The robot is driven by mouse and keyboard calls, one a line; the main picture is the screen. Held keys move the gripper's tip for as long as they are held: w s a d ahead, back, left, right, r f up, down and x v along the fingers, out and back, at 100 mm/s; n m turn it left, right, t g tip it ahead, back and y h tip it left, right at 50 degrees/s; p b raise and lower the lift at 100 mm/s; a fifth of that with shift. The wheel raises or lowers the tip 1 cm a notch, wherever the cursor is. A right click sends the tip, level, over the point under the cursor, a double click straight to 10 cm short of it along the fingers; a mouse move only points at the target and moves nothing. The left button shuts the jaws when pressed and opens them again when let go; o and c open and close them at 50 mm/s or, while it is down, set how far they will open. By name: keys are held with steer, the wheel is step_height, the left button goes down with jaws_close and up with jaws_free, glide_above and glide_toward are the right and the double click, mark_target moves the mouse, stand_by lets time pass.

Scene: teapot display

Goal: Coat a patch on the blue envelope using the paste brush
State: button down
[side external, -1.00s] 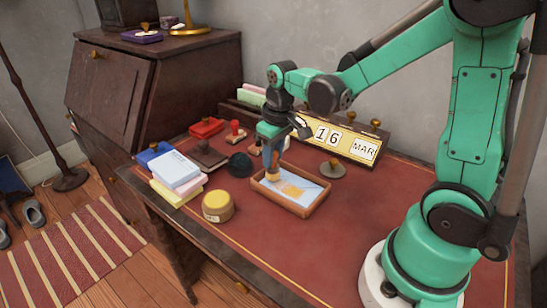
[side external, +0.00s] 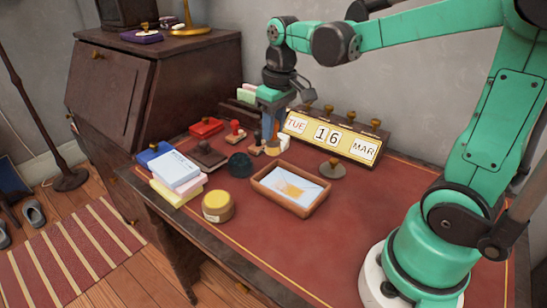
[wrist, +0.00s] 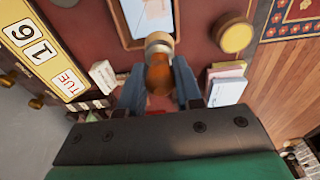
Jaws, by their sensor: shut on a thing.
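The pale blue envelope (side external: 311,189) lies in a shallow wooden tray (side external: 304,212) on the desk. A yellow-orange patch (side external: 292,190) shows on the envelope. My gripper (side external: 272,132) is raised behind the tray, near the calendar. It is shut on the paste brush, whose orange-brown handle (wrist: 158,78) sits between my fingers in the wrist view. The brush's pale tip end (wrist: 158,40) points away from my wrist and overlaps the near edge of the tray in that view. In the side view the brush is small and partly hidden by the fingers.
A round yellow pot (side external: 218,206) stands left of the tray. Stacked paper blocks (side external: 177,175), a dark round object (side external: 240,164) and stamps lie farther left and back. A calendar block (side external: 333,135) stands behind, with a grey knobbed disc (side external: 332,170) before it. The front right desktop is clear.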

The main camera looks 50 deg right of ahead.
mark_target(276, 152)
steer(key=shift+f, duration=0.15)
stand_by(0.5)
steer(key=shift+f, duration=3)
steer(key=shift+s+f, duration=0.15)
steer(key=shift+f, duration=0.75)
steer(key=shift+s, duration=1.5)
steer(key=shift+w, duration=1.65)
steer(key=shift+r, duration=4.05)
